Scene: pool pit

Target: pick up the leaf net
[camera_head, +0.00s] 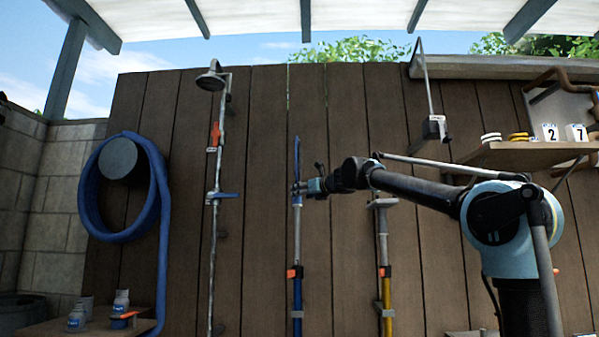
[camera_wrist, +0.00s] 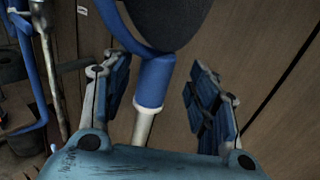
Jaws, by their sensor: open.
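The leaf net (camera_head: 297,250) hangs upright against the dark wooden wall in the head view, its narrow blue head at the top and a pale pole with a blue lower part below. In the wrist view, its blue hoop, dark mesh and blue socket (camera_wrist: 153,82) show, with the pale pole under them. My gripper (camera_head: 299,188) is at the neck of the net in the head view. In the wrist view, my gripper (camera_wrist: 160,88) is open, one finger on each side of the socket, with visible gaps. The pole's lower end is hidden by my gripper's body in the wrist view.
A shower pipe (camera_head: 213,250) stands left of the net, and a coiled blue hose (camera_head: 91,205) hangs farther left. A yellow-ended pole (camera_head: 387,300) hangs at the right. A wooden shelf (camera_head: 520,155) holds number cards. Bottles stand on a low bench (camera_head: 90,327).

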